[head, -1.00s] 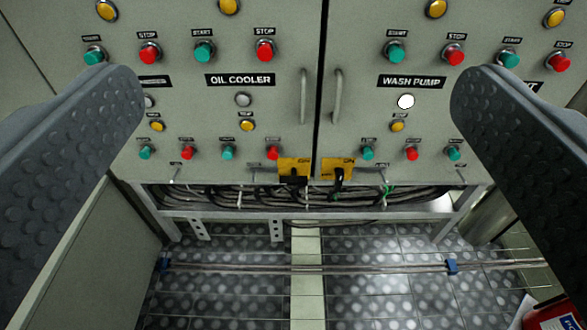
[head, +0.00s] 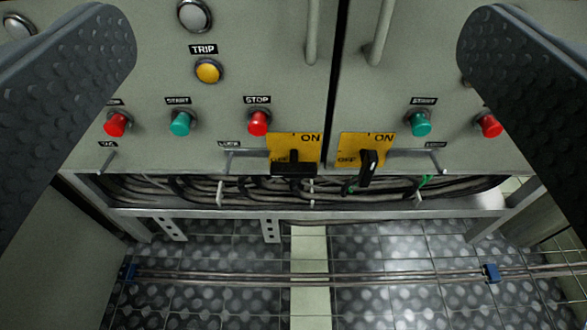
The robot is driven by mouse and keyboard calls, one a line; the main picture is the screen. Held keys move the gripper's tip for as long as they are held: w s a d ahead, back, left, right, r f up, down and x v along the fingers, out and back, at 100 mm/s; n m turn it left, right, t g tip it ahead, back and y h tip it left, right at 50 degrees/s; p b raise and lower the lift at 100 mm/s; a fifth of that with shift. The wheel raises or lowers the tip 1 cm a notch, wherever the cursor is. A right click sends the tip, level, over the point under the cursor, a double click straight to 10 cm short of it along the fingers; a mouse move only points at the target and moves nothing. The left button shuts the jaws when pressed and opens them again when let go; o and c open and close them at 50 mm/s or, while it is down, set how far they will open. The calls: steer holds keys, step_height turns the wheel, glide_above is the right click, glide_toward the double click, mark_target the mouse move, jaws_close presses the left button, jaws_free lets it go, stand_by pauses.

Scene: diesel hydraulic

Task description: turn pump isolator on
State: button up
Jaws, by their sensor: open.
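Two yellow isolator plates with black handles sit at the bottom edge of the cabinet, one on each side of the door gap. The left isolator (head: 293,168) has its handle lying crosswise, toward the OFF side. The right isolator (head: 368,168) has its handle nearly upright, tilted a little. ON is printed at the top right of both plates. No label naming the pump isolator is readable. My gripper (head: 297,45) is open and empty, its two dark studded fingers wide apart on either side of the picture, with both isolators lower down between them.
Red and green push buttons (head: 258,122) stick out of the panel beside the isolators. Two vertical door handles (head: 381,35) are above. Cables (head: 240,190) run behind a metal frame (head: 160,212) below. The tiled floor (head: 390,305) is clear apart from thin pipes (head: 300,277).

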steer(key=w+f, duration=0.3)
steer(key=f, duration=0.5)
steer(key=w+f, duration=0.2)
steer(key=f, duration=0.6)
glide_toward(294, 176)
steer(key=w, duration=1.1)
steer(key=shift+w+f, duration=0.1)
steer(key=c, duration=1)
